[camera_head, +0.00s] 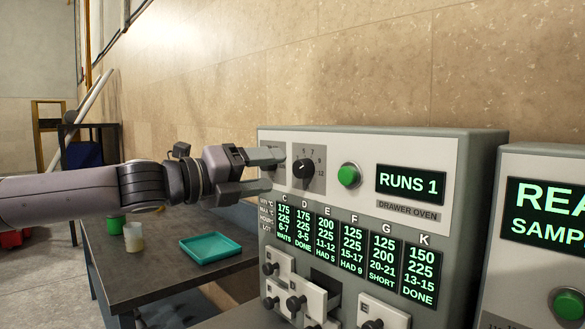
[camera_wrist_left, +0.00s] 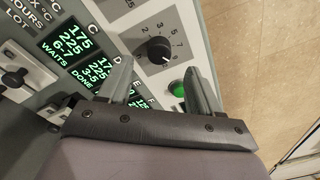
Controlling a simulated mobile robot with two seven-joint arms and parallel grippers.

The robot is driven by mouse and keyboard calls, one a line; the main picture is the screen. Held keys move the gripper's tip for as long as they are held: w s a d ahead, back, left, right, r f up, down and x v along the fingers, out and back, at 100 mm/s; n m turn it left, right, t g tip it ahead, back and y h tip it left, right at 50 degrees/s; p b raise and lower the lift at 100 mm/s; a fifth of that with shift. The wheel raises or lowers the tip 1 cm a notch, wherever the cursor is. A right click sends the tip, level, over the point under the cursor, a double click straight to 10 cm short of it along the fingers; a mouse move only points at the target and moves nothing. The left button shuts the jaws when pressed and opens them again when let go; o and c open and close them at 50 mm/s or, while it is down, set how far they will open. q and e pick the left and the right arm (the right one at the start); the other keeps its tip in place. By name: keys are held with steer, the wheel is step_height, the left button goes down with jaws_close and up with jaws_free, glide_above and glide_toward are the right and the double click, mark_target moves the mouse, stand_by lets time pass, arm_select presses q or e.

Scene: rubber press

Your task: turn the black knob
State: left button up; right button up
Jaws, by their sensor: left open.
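The black knob (camera_head: 303,168) sits on the front panel of the grey drawer oven (camera_head: 480,190), left of a green button, with a numbered dial around it. The knob also shows in the left wrist view (camera_wrist_left: 159,49), with its white pointer mark toward the 9 side. My left gripper (camera_head: 268,173) is open and empty, just left of the knob in the head view. In the left wrist view its two fingers (camera_wrist_left: 160,85) are apart, and the knob lies beyond the gap between their tips, not touched. My right gripper is not in view.
A green button (camera_head: 349,175) and a "RUNS 1" display (camera_head: 410,185) are right of the knob. Small drawers (camera_head: 305,297) with black pulls are below, one slot open. A dark table (camera_head: 150,270) holds a teal tray (camera_head: 209,247) and cups. A second machine (camera_head: 540,165) stands right.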

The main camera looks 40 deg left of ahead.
mark_target(297, 169)
arm_select(q)
steer(key=w, duration=0.1)
steer(key=w+p, duration=0.1)
steer(key=w, duration=0.1)
steer(key=w+p, duration=0.1)
steer(key=shift+w+d+r, duration=0.1)
steer(key=shift+w+d, duration=0.05)
steer(key=shift+d, duration=0.25)
steer(key=shift+w+d+p, duration=0.1)
steer(key=shift+w+p, duration=0.3)
steer(key=shift+w, duration=0.3)
steer(key=c, duration=1)
